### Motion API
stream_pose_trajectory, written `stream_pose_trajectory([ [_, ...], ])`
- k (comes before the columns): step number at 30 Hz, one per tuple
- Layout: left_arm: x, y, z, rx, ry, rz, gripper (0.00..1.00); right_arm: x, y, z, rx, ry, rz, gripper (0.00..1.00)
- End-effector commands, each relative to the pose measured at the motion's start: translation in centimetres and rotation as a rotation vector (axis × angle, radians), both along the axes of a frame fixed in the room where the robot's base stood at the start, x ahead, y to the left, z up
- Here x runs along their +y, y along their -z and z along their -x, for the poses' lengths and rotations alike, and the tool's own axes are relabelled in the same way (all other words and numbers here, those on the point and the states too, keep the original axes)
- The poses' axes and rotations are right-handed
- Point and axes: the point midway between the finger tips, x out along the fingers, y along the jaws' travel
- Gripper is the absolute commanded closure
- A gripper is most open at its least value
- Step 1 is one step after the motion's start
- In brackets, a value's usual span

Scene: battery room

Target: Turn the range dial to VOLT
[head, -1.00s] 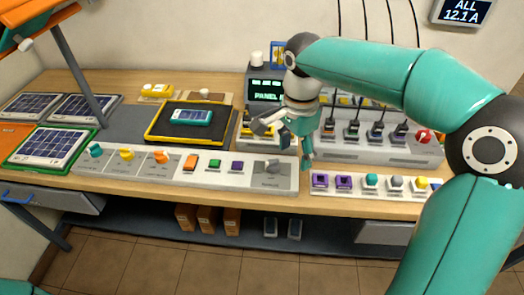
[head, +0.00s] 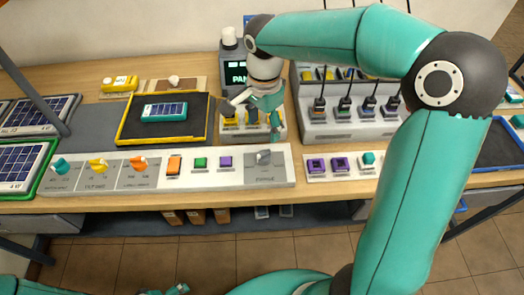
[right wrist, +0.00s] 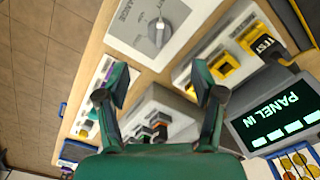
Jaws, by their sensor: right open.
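The range dial (head: 264,157) is a grey knob at the right end of the long pale control panel (head: 222,178). It also shows in the right wrist view as a grey knob (right wrist: 160,30) on a grey plate with partly cut-off lettering. The mark it points to is too small to read. My right gripper (head: 250,117) is open and empty, above and behind the dial, apart from it. In the right wrist view its fingers (right wrist: 165,88) are spread with nothing between them. A teal piece of my left gripper (head: 178,289) shows at the bottom edge; its jaws are unclear.
The panel also has orange, green and purple buttons and several coloured knobs. A yellow-rimmed tray (head: 205,132) holding a teal meter (head: 164,111) lies behind it. A dark display (head: 235,72) and a rack (head: 345,125) with several upright plugs stand near my right gripper.

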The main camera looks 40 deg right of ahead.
Motion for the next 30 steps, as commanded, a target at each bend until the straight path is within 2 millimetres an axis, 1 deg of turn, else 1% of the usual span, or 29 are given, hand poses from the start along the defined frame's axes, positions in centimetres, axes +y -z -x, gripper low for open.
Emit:
stream_pose_trajectory([
  [1,0.0,-0.1,0.0,-0.001,0.000,0.000,0.09,0.0,1.2,0.1,0.006,0.000,0.000,0.33],
  [3,0.0,-0.2,0.0,-0.001,0.000,0.000,0.09,0.1,2.8,0.1,0.007,-0.001,-0.001,0.33],
  [9,0.0,-0.5,0.0,-0.001,0.000,0.000,0.09,0.1,7.0,0.0,0.005,-0.003,-0.001,0.33],
  [12,0.0,-0.7,0.0,-0.001,0.000,0.000,0.09,0.1,8.7,0.0,0.004,-0.002,-0.002,0.33],
  [15,0.0,-0.8,0.0,-0.001,0.000,0.000,0.09,0.1,10.0,0.0,0.004,-0.003,-0.001,0.33],
  [18,0.0,-0.8,0.0,-0.001,0.000,0.000,0.09,0.1,10.9,0.0,0.002,-0.002,-0.001,0.33],
  [21,0.0,-0.9,0.0,-0.001,0.000,0.000,0.09,0.2,11.3,-0.1,0.000,-0.002,-0.002,0.33],
  [29,0.0,-0.9,0.0,-0.001,0.000,0.000,0.09,0.2,11.5,-0.1,-0.001,-0.003,-0.001,0.33],
  [30,0.0,-0.9,0.0,-0.001,0.000,0.000,0.09,0.2,11.5,-0.1,-0.001,-0.003,-0.001,0.36],
])
